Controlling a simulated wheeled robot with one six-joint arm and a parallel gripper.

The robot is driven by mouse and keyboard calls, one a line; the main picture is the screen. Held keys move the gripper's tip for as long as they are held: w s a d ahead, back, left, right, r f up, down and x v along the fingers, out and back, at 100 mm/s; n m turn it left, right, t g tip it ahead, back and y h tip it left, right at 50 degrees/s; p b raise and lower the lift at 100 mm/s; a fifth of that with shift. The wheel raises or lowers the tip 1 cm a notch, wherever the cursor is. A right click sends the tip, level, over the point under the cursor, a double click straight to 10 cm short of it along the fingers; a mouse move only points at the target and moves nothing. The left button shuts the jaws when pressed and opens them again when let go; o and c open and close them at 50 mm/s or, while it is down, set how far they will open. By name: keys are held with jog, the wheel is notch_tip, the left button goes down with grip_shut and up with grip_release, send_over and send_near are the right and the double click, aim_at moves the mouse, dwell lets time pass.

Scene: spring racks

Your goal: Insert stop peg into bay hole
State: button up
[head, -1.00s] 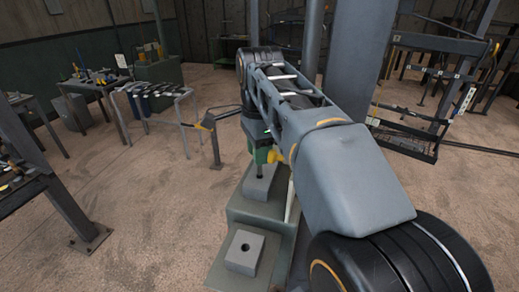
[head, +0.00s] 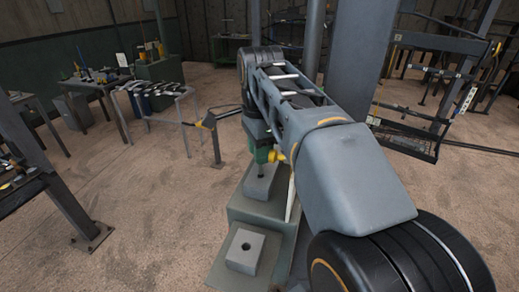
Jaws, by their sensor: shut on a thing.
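My gripper (head: 263,155), seen in the head view beyond my arm, points down over a grey block (head: 262,186). It is shut on a short dark peg (head: 261,171), of which only the lower part shows below the green part at my gripper. The peg stands about upright at the top of the rear block. I cannot tell how far it is in a hole; that block's hole is hidden. A nearer grey block (head: 257,261) has an open dark round hole in its top.
Both blocks sit on a grey-green stepped stand (head: 235,205). A grey post (head: 357,80) rises behind my arm.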

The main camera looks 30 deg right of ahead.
jog(key=shift+f, duration=0.45)
dwell(0.5)
jog(key=shift+r, duration=0.25)
jog(key=shift+r, duration=0.25)
